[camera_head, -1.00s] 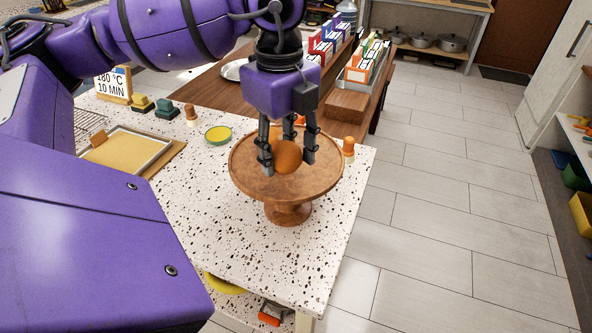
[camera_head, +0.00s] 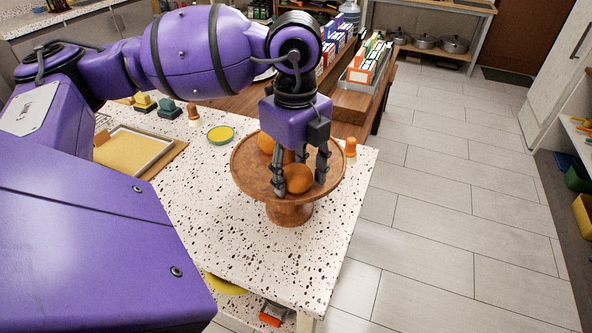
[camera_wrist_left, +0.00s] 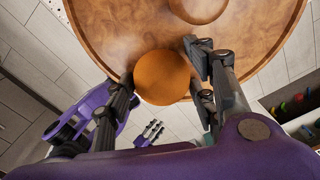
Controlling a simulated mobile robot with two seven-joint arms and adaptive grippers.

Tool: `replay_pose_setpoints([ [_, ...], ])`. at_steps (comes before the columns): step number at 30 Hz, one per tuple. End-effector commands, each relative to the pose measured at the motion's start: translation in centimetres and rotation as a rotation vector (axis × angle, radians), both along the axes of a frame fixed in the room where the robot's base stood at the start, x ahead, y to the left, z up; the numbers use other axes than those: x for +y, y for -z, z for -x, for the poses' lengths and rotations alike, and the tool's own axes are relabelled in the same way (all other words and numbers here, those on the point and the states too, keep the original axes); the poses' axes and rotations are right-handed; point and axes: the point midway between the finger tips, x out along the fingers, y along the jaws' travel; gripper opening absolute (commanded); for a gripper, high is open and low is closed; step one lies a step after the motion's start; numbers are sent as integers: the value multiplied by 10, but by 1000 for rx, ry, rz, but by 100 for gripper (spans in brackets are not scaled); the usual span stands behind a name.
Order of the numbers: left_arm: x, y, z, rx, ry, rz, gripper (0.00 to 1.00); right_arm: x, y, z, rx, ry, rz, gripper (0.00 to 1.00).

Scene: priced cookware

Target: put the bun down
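The round orange-brown bun (camera_head: 297,179) is at the near part of a wooden cake stand (camera_head: 245,172), low over its top. Whether it touches the wood I cannot tell. My left gripper (camera_head: 300,180) points down with its fingers around this bun. In the left wrist view the bun (camera_wrist_left: 162,77) sits between the fingers, which appear to touch its sides, over the stand's rim. A second bun (camera_head: 266,142) rests farther back on the stand; a rounded brown shape (camera_wrist_left: 198,8) shows at the wrist view's top edge.
The stand is on a speckled white table (camera_head: 240,250), near its right edge. A yellow-lined tray (camera_head: 130,150), a yellow-green dish (camera_head: 220,134) and small orange-topped pieces (camera_head: 350,147) stand around it. The table's front part is clear.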

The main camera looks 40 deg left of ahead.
Motion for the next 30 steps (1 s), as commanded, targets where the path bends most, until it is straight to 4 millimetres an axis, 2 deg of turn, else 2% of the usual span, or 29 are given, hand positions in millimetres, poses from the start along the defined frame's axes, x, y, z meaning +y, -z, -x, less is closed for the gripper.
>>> replay_pose_setpoints([
  [2, 0, -1, 0, -1, 0, 0, 65, 0, -1, -1, -2, 2, -1, 40],
  [11, 0, -2, 0, -2, 0, 0, 65, 2, -2, -4, -7, 12, -7, 40],
  [14, 0, -8, -1, -5, 0, 0, 65, 3, -4, -5, -10, 11, -7, 40],
  [17, 0, -21, -1, -5, -1, 0, 65, 3, -3, -5, -9, 11, -7, 40],
  [24, 0, -73, -2, -6, -1, 0, 65, 2, -2, -3, -6, 5, -5, 40],
  [30, 0, -109, -1, -4, 0, 1, 65, 0, -3, -3, -5, 1, -1, 40],
])
